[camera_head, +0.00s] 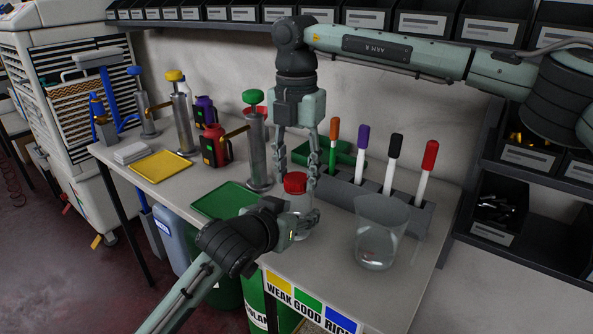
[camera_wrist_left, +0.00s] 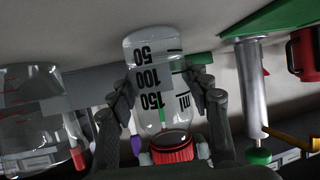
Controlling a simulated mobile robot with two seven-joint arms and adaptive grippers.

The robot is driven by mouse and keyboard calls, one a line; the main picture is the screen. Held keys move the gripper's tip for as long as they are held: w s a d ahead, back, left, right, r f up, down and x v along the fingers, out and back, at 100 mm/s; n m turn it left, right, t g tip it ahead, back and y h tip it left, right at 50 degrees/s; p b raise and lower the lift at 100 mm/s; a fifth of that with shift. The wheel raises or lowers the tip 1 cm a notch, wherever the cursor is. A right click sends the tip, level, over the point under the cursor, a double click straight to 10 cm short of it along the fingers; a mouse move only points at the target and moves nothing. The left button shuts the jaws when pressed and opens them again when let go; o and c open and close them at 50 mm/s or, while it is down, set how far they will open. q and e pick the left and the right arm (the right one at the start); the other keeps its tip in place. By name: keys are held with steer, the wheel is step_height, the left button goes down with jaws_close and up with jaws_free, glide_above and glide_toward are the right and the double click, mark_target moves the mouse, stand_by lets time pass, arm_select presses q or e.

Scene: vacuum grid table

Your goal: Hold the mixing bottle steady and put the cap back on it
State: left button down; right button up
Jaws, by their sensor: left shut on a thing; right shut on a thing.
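The clear mixing bottle (camera_head: 297,203) stands at the table's front edge. Its black scale marks show in the left wrist view (camera_wrist_left: 160,85), where the picture is upside down. My left gripper (camera_head: 305,222) is shut around the bottle's body, with a finger on each side in the left wrist view (camera_wrist_left: 162,98). The red cap (camera_head: 295,182) is at the bottle's mouth and also shows in the left wrist view (camera_wrist_left: 173,152). My right gripper (camera_head: 296,172) points down from above, shut on the cap. I cannot tell whether the cap is fully seated.
A grey rack (camera_head: 372,200) with several markers stands to the right. A clear beaker (camera_head: 381,235) stands in front of it. A green tray (camera_head: 222,201) and a green-topped pump dispenser (camera_head: 257,155) are to the left. Black bins line the back wall.

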steer(key=o, duration=1.3)
steer(key=shift+r, duration=0.1)
steer(key=shift+r, duration=2.15)
steer(key=shift+c, duration=0.3)
